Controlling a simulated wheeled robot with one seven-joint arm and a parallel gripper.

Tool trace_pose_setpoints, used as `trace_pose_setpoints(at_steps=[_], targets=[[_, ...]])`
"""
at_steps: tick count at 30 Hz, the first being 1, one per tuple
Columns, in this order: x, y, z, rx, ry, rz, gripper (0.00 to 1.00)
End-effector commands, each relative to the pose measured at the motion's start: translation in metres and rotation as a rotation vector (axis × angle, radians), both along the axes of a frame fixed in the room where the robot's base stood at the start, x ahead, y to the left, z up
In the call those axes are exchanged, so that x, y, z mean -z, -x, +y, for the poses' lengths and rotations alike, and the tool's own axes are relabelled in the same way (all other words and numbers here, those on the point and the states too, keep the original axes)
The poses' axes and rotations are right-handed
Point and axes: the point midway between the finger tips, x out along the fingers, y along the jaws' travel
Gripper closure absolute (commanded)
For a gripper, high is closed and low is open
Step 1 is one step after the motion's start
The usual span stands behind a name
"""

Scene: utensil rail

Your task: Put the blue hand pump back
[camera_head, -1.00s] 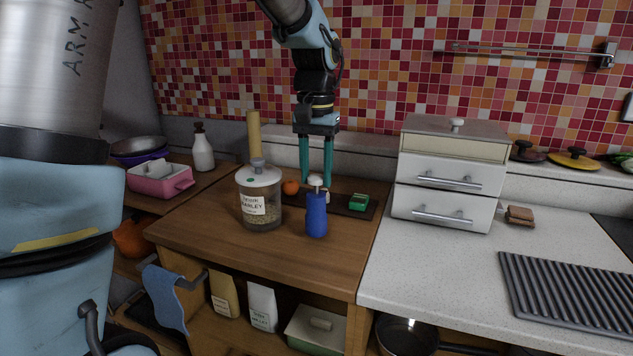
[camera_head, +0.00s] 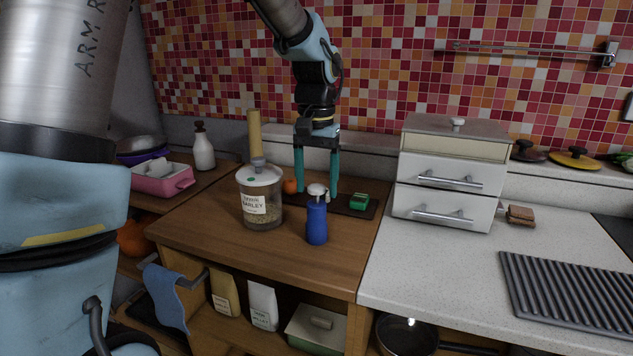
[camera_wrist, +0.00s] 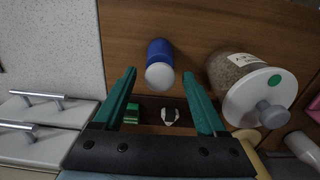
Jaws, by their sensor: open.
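The blue hand pump (camera_head: 317,223), a blue bottle with a white top, stands upright on the wooden counter in front of a dark tray (camera_head: 345,208). It also shows in the wrist view (camera_wrist: 160,50), with its white top toward me. My gripper (camera_head: 316,191) points down behind the pump, over the tray area. Its teal fingers are open and spread apart with nothing between them. In the wrist view the pump lies just past the fingertips (camera_wrist: 159,73), roughly centred between them; I see no contact.
A barley jar (camera_head: 262,200) stands close left of the pump. The tray holds a green block (camera_head: 360,201) and a small white item (camera_wrist: 170,115). An orange (camera_head: 290,187) is at its left. A white drawer unit (camera_head: 448,185) stands at right. The counter in front is clear.

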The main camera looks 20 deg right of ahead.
Motion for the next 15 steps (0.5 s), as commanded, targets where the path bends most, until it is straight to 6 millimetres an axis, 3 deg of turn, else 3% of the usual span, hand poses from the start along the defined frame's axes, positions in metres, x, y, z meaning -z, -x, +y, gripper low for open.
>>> trace_pose_setpoints(at_steps=[7, 15], targets=[[-0.014, -0.001, 0.000, 0.000, 0.001, -0.003, 0.26], [-0.068, -0.001, -0.001, -0.001, 0.003, -0.004, 0.26]])
